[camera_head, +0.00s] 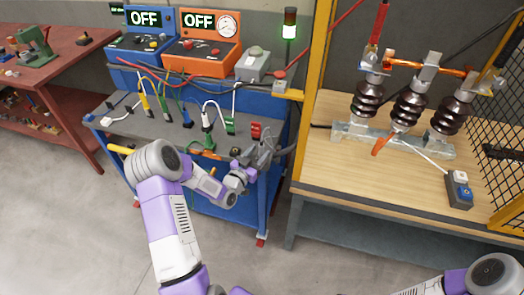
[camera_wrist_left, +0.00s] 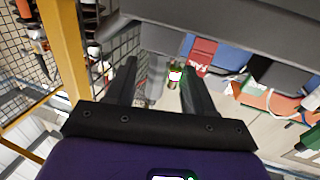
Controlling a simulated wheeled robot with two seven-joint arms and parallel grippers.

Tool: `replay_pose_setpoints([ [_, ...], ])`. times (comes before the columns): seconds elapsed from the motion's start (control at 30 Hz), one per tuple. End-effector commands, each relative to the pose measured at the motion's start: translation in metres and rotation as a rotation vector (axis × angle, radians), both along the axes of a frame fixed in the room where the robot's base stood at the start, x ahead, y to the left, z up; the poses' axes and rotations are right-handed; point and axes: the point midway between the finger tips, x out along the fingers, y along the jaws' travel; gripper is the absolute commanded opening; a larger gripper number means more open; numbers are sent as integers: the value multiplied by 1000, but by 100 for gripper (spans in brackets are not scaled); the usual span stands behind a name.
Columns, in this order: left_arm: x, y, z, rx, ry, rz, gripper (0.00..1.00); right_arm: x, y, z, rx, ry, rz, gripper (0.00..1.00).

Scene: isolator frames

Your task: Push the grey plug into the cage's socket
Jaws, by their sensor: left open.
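My left gripper (camera_head: 268,148) is over the right front of the blue cart in the head view. In the left wrist view its two dark fingers (camera_wrist_left: 163,88) stand apart with nothing clearly held. A pale grey upright shape (camera_wrist_left: 155,78) shows between or beyond them; I cannot tell whether it is the grey plug. A small fitting (camera_head: 281,86) sits on the cage's yellow post (camera_head: 318,75); I cannot make out a socket opening. A dark grey cable end (camera_head: 288,149) shows just right of the gripper. My right gripper is outside the head view.
The cart top (camera_head: 160,135) carries coloured leads, a green tag (camera_head: 230,127) and a red tag (camera_head: 256,130). Blue (camera_head: 145,42) and orange (camera_head: 200,55) units reading OFF stand behind. A wooden bench (camera_head: 340,170) with brown insulators (camera_head: 408,108) is at right, beside black mesh.

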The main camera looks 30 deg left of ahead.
Motion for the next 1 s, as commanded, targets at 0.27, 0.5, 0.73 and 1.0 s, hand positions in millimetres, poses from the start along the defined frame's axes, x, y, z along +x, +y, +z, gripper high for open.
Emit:
replay_pose_setpoints([
  [0.27,35,-3,0,-1,1,-1,53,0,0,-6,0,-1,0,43],
  [0.5,37,-4,1,-2,2,-1,53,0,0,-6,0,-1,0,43],
  [0.73,36,-4,0,-2,2,-1,20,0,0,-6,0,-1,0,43],
  [1.0,36,-4,1,-2,2,-1,0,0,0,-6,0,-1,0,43],
])
